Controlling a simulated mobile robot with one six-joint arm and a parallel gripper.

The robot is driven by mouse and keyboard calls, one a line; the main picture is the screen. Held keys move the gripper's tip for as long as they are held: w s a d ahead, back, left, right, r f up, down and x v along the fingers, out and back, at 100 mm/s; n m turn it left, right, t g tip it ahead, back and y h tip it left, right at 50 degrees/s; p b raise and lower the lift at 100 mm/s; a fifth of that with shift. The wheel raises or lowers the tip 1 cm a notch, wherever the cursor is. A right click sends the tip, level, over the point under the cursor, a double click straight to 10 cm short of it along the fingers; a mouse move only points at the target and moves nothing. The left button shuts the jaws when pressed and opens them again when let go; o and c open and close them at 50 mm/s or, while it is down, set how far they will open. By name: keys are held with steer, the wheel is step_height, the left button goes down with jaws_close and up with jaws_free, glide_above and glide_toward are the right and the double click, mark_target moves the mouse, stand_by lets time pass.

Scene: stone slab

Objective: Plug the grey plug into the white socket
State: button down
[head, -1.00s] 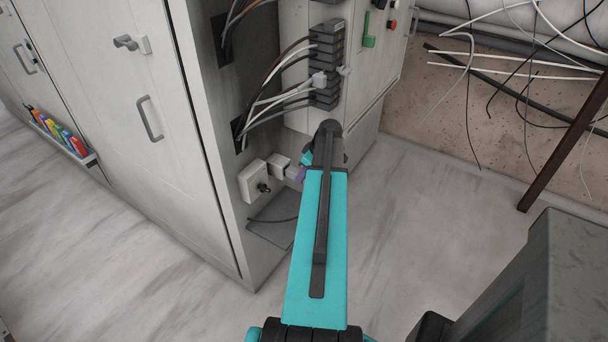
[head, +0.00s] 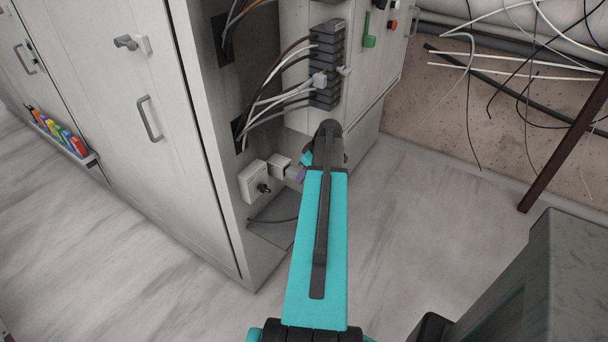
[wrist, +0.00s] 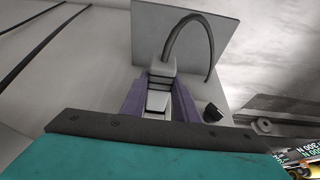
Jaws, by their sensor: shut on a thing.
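The grey plug (wrist: 161,69) is between the purple fingers of my gripper (wrist: 161,84) in the wrist view, which are shut on it. A dark cable loops from the plug. In the head view the plug (head: 294,173) shows as a small pale piece at the tips of my gripper (head: 302,174), mostly hidden by my arm. The white socket (head: 279,165) is a small box on the cabinet's side, just left of the plug. They look very close together; I cannot tell whether they touch or whether the plug is inside.
A larger white box (head: 252,184) with a black knob sits left of the socket; the knob (wrist: 212,113) also shows in the wrist view. Grey terminal blocks (head: 326,70) with wires are above. A dark plate (head: 270,238) lies low by the cabinet.

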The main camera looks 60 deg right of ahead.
mark_target(293, 169)
steer(key=shift+w+b, duration=0.45)
steer(key=shift+w, duration=2.15)
stand_by(4.5)
steer(key=c, duration=1.3)
jaws_free()
steer(key=shift+s, duration=0.15)
